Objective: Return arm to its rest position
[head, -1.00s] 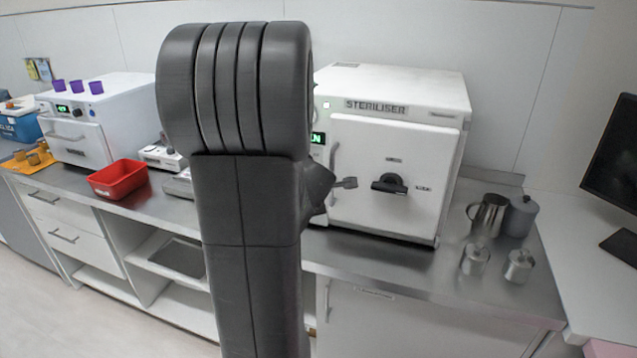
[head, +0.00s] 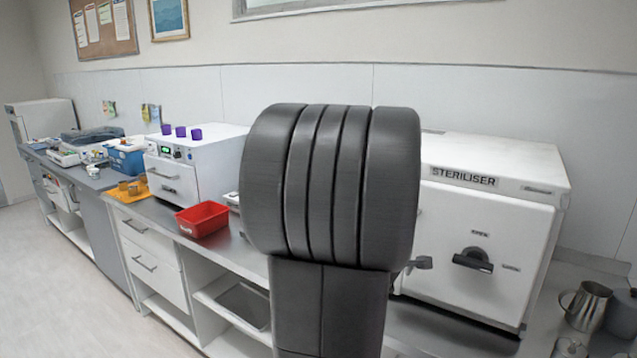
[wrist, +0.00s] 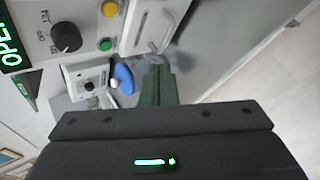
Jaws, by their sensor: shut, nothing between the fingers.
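My gripper (wrist: 158,86) shows in the wrist view, its two dark green fingers together with nothing between them. In the head view my arm stands upright in front of the counter and hides most of the gripper. The white steriliser (head: 480,235) is behind and to the right of my arm, its door shut, its left part hidden. In the wrist view, a panel with a green display (wrist: 14,40), a black knob (wrist: 66,37), a yellow button (wrist: 110,8) and a green button (wrist: 106,44) is close by at the upper left.
A red bin (head: 202,219) and a white machine (head: 190,165) with purple cups on top stand left of my arm. An orange mat (head: 128,192) and a blue box (head: 126,158) lie farther left. A metal jug (head: 586,304) stands at the right. The floor at left is clear.

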